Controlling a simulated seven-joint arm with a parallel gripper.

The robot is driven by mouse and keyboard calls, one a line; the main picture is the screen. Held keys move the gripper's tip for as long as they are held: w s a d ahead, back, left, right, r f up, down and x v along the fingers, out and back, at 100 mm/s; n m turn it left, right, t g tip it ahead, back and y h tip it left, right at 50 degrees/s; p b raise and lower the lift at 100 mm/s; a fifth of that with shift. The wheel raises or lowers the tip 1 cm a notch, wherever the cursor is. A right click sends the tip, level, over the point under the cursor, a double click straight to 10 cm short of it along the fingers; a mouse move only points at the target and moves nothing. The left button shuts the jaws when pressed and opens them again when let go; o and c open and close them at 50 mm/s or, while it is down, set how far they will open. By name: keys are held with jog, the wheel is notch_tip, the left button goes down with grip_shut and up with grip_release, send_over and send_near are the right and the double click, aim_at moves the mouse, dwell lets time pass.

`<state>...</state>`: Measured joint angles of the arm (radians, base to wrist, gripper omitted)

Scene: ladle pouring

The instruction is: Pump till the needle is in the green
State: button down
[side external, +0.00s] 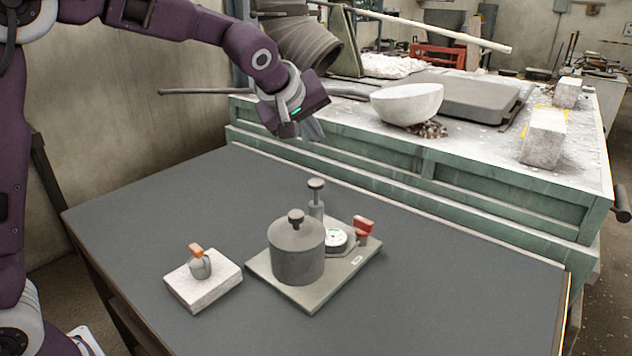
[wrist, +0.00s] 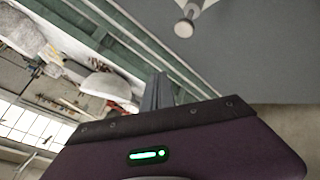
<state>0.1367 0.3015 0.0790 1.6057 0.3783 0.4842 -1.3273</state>
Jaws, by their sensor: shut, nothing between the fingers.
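The pump (side external: 316,190) is a dark upright post with a round knob on top, at the back of a grey-green base plate (side external: 312,300). A grey lidded pot (side external: 297,255) stands on the plate. Beside it is a white-faced round gauge (side external: 336,239); its needle is too small to read. A red-topped part (side external: 363,226) stands right of the gauge. My gripper (side external: 312,130) is shut and empty, tilted, above and behind the pump and apart from it. In the wrist view, my shut fingers (wrist: 158,90) show, with a pale round knob (wrist: 184,28), likely the pump's, near the top.
A pale block (side external: 205,290) with a small grey, orange-topped object (side external: 200,264) sits left of the plate. The dark table (side external: 450,290) is clear to the right. Behind it stands a green bench (side external: 480,190) with a white bowl (side external: 407,103) and pale blocks.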

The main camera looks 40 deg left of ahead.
aim_at(314, 183)
jog(key=shift+f, duration=3.6)
jog(key=shift+f, duration=0.1)
jog(key=shift+f, duration=0.35)
jog(key=shift+s+f, duration=0.1)
jog(key=shift+f, duration=1.75)
jog(key=shift+r, duration=0.15)
dwell(0.4)
jog(key=shift+r, duration=2.15)
jog(key=shift+r, duration=0.1)
jog(key=shift+r, duration=2.4)
